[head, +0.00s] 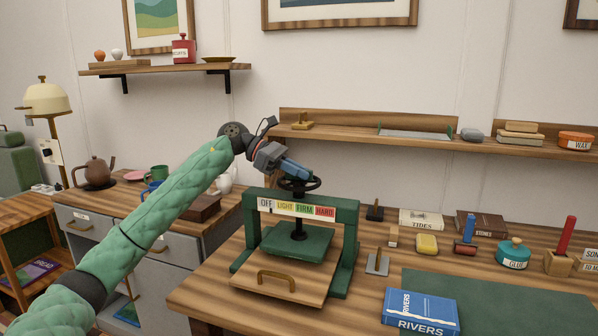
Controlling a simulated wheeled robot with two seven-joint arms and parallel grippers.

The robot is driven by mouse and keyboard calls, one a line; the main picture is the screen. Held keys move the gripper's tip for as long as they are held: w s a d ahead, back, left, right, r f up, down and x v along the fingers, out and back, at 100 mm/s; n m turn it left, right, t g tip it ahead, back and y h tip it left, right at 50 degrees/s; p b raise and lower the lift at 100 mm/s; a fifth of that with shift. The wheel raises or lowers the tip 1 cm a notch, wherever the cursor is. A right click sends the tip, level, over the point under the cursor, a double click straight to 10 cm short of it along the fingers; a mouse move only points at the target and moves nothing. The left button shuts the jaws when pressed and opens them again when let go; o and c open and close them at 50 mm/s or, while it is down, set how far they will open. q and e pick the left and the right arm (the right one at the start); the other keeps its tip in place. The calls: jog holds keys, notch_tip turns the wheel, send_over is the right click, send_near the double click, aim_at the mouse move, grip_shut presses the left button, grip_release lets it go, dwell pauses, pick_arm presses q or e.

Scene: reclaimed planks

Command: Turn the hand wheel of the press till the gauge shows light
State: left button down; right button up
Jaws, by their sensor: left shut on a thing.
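The green press (348,222) stands on the wooden bench. Its dark hand wheel (306,186) sits on top of the screw, above the frame. A gauge strip (296,208) across the front of the frame reads OFF, LIGHT, FIRM and HARD in coloured sections; I cannot make out where its pointer stands. A green plate (290,246) hangs on the screw above a wooden base with a brass handle. My left gripper (298,174) reaches down from the upper left and is shut on the hand wheel, hiding part of its rim. My right gripper is not in view.
A blue book (419,311) lies in front right on a dark green mat (510,297). A small metal tool (378,263), a yellow block (427,244) and a teal glue pot (513,253) stand right of the press. A low shelf (350,143) runs behind it.

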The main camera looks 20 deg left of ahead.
pick_arm(q)
jog(key=c, duration=1.5)
grip_release()
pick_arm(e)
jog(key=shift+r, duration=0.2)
